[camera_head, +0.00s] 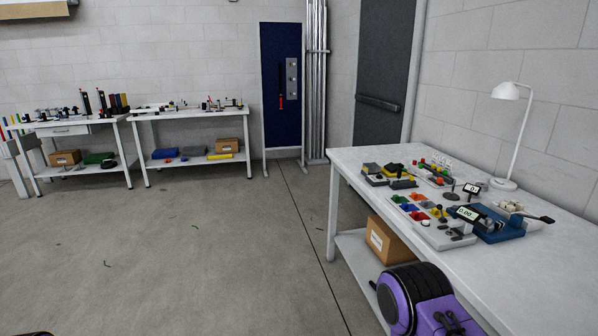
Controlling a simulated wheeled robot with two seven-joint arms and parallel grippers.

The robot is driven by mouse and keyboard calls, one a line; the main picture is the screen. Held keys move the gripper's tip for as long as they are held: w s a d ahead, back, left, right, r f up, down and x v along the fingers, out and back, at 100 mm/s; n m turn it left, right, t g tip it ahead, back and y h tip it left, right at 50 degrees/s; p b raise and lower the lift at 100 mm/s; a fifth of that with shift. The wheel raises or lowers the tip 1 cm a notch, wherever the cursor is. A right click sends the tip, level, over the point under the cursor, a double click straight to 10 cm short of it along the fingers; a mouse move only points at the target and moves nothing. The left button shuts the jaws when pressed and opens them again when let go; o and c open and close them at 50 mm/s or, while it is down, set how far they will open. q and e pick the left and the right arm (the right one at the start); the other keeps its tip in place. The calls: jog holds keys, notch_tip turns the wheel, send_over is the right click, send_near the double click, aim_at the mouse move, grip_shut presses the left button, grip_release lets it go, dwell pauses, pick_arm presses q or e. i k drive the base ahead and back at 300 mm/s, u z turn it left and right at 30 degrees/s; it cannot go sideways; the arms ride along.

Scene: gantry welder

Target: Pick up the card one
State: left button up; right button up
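I cannot pick out card one for certain. A small dark upright plate with a light mark (472,188) stands among the items on the right-hand workbench (548,270), too small to read. A display showing about 0.00 (467,213) stands in front of it, beside a blue device (497,228). A purple and black part at the bottom right, in front of the bench, looks like my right arm. Neither gripper can be made out in this view.
Colored pieces (412,206), a green-and-red rack (434,168) and a white lamp (507,140) stand on the bench. A cardboard box (386,242) sits on its lower shelf. Two benches (190,114) (70,124) stand at the back left. The floor between is mostly clear.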

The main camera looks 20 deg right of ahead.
aim_at(448, 163)
jog(key=u, duration=0.05)
jog(key=i, duration=5.9)
jog(key=z, duration=4.7)
